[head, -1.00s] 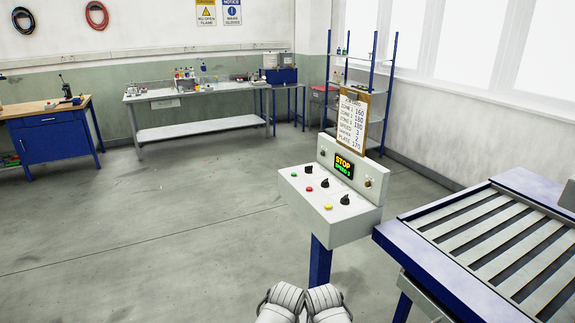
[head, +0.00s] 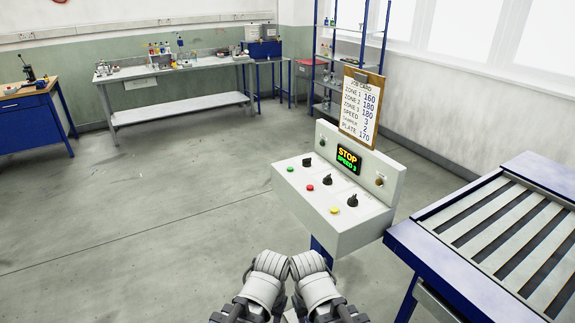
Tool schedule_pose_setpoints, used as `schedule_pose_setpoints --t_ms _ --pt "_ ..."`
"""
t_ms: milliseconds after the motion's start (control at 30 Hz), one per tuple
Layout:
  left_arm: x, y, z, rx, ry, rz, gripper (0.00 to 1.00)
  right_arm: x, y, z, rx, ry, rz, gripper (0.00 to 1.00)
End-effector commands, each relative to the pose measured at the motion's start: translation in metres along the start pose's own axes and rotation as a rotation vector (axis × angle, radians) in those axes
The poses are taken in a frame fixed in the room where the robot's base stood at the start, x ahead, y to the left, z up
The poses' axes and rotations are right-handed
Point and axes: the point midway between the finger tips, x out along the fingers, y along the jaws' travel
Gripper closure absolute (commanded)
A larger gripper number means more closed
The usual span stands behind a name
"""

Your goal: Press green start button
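The green button (head: 290,168) is a small round cap at the far left of the sloping top of a white control box (head: 343,236). A red button (head: 310,187) and a yellow button (head: 334,210) lie along the same front row, with three black knobs behind them. The display (head: 348,159) on the upright back panel reads STOP in orange and SPEED 3 in green. Two grey-white segments of my arms show side by side at the bottom centre, below and in front of the box. No gripper fingers are visible, and nothing of mine touches the button.
A job card on a clipboard (head: 361,107) stands above the panel. A blue-framed slatted table (head: 430,257) is close on the right of the box. A workbench (head: 182,71) and shelves (head: 353,48) stand farther back. The floor to the left is clear.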

Motion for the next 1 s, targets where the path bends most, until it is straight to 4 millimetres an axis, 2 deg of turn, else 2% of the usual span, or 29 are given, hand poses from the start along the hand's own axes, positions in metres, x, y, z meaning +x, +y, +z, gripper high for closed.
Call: schedule_pose_setpoints --t_ms 500,933,1000 --pt "0.0 0.0 0.0002 0.0 0.0 0.0 0.51 0.0 0.0 0.0002 0.0 0.0 0.0 0.5" --pt "0.0 0.0 0.0001 0.0 0.0 0.0 0.99 0.0 0.0 0.0002 0.0 0.0 0.0 0.5" --pt "0.0 0.0 0.0001 0.0 0.0 0.0 1.0 0.0 0.0 0.0002 0.0 0.0 0.0 0.5"
